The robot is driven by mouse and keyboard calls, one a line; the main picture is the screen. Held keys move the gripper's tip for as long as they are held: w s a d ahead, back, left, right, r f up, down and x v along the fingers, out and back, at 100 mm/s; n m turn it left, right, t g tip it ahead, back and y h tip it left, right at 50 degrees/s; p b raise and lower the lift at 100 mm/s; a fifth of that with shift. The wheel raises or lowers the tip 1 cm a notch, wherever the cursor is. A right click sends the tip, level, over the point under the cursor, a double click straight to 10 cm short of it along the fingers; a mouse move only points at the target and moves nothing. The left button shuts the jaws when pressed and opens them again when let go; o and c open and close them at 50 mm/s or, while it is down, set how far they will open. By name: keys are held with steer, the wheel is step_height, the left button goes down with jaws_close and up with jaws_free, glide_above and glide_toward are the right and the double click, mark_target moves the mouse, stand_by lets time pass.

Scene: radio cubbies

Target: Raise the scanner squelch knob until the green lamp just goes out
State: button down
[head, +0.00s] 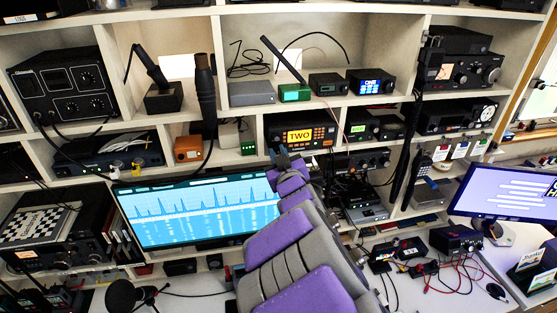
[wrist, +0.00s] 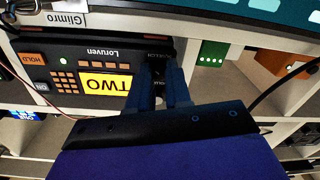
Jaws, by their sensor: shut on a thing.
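The scanner, a black radio (head: 300,131) with an orange screen reading "TWO", sits in a middle cubby in the head view. It shows upside down in the wrist view (wrist: 50,47), with a keypad and the name Loruven. A small green lamp (wrist: 63,61) on its face is lit. My gripper (wrist: 163,73) is at the knob end of the scanner's face, its fingers shut on a knob there. The fingers hide the knob, and its small labels are only partly readable. In the head view my gripper (head: 281,152) is at the scanner's lower left.
A green box (wrist: 212,53) and an orange box (wrist: 283,62) stand in the neighbouring cubby. A large monitor (head: 200,210) stands close below left. A thin cable (wrist: 22,83) hangs by the scanner's far end. Shelf dividers border the scanner's cubby.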

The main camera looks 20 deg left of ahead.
steer(key=shift+n+b, duration=0.95)
steer(key=shift+n, duration=0.95)
steer(key=c, duration=1.1)
jaws_free()
steer(key=shift+s+a, duration=0.1)
steer(key=shift+a, duration=0.1)
steer(key=shift+o, duration=0.2)
steer(key=shift+d, duration=0.15)
